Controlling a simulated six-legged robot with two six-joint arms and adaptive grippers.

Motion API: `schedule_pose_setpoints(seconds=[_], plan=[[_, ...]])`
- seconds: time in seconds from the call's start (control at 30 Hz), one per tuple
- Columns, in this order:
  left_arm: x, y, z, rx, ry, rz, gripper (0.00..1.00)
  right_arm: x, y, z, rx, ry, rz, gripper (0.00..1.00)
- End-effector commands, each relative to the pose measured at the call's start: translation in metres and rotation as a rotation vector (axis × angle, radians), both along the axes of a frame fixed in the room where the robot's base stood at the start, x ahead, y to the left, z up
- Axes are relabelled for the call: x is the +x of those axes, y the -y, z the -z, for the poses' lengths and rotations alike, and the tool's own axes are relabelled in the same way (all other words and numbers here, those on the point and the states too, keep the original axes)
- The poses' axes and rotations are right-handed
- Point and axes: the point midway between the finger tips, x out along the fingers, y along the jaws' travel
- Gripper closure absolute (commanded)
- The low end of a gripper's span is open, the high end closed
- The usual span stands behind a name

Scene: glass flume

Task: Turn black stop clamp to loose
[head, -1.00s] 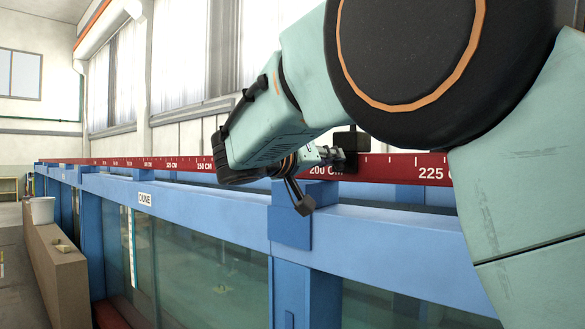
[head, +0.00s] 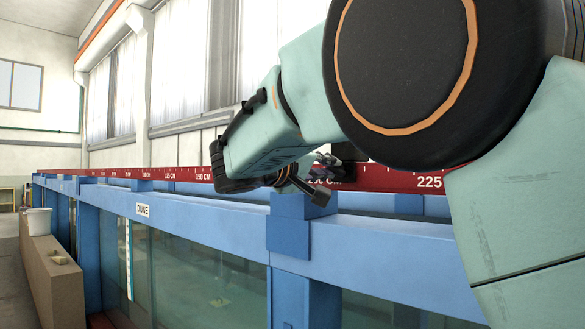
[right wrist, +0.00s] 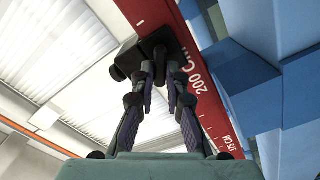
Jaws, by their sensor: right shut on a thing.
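The black stop clamp (head: 349,152) sits on the red measuring rail (head: 400,179) near the 200 CM mark, partly hidden behind my right gripper (head: 326,158) in the head view. In the right wrist view, the clamp shows as a dark block (right wrist: 128,58) with a round black knob on a short stem. The fingers of my right gripper (right wrist: 160,70) are closed on the knob from both sides. The exact contact at the fingertips is small and dark. My left gripper is in neither view.
The blue flume frame (head: 385,240) with glass panes runs along below the rail. A blue post bracket (head: 288,235) stands just below my right gripper. A white bucket (head: 39,221) stands on a tan wall (head: 55,275) at the far left.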

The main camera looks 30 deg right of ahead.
Motion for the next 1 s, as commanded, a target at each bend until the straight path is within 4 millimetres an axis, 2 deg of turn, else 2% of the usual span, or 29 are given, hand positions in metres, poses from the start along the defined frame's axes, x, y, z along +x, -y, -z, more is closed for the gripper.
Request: schedule_pose_setpoints(seconds=[0.03, 0.37, 0.4, 0.67, 1.0], plan=[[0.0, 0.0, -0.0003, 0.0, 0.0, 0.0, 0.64, -0.0005, -0.0001, -0.0052, -0.007, 0.006, -0.001, 1.0], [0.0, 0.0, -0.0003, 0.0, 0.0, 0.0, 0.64, -0.0006, -0.0002, -0.0054, -0.008, 0.005, -0.001, 1.0], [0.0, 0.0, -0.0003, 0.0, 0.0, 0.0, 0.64, -0.0005, -0.0002, -0.0055, -0.008, 0.005, -0.001, 0.86], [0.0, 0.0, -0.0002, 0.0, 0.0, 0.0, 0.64, -0.0004, -0.0001, -0.003, -0.005, 0.002, 0.0, 0.64], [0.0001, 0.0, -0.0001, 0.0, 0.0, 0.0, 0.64, 0.0, -0.0001, -0.0043, -0.003, 0.001, -0.001, 0.64]])
